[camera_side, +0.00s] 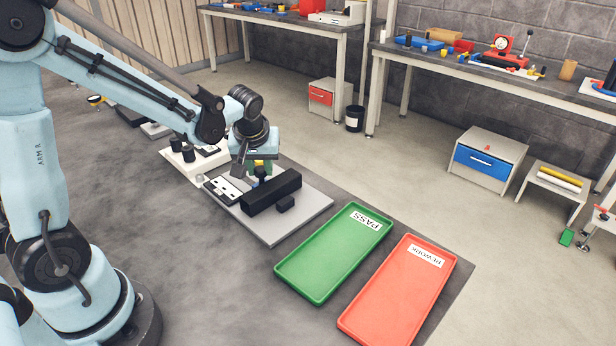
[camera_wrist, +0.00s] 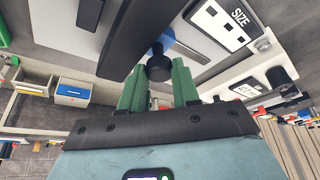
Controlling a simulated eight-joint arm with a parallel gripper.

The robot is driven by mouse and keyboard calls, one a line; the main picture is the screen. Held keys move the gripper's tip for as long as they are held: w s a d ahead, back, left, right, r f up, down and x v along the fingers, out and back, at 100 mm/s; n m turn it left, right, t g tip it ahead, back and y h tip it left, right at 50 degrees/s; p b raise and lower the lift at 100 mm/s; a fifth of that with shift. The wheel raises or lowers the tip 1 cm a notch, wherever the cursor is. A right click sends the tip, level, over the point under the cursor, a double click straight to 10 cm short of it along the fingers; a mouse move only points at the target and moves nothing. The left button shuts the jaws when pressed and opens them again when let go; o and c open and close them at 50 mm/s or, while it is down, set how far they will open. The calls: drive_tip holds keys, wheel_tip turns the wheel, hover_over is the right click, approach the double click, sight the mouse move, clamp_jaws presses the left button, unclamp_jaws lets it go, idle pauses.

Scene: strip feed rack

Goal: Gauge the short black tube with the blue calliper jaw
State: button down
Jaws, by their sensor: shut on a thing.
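My gripper (camera_wrist: 158,80) has green fingers and is shut on a short black tube (camera_wrist: 158,68), seen nearly end-on in the wrist view. The blue calliper jaw (camera_wrist: 162,40) shows just beyond the tube, partly hidden by it and by a long black bar (camera_wrist: 135,35). I cannot tell whether tube and jaw touch. In the side view my gripper (camera_side: 260,170) is low over the grey gauge plate (camera_side: 285,222), behind the long black bar (camera_side: 270,192). The jaw and held tube are mostly hidden there.
A white card marked SIZE (camera_wrist: 222,22) lies beside the jaw. Dark cylinders (camera_side: 182,150) stand on a white block (camera_side: 193,166) to the left. A green PASS tray (camera_side: 325,260) and red REWORK tray (camera_side: 400,292) lie right.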

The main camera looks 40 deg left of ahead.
drive_tip(key=shift+d, duration=0.9)
drive_tip(key=c, duration=0.8)
unclamp_jaws()
drive_tip(key=v, duration=1.2)
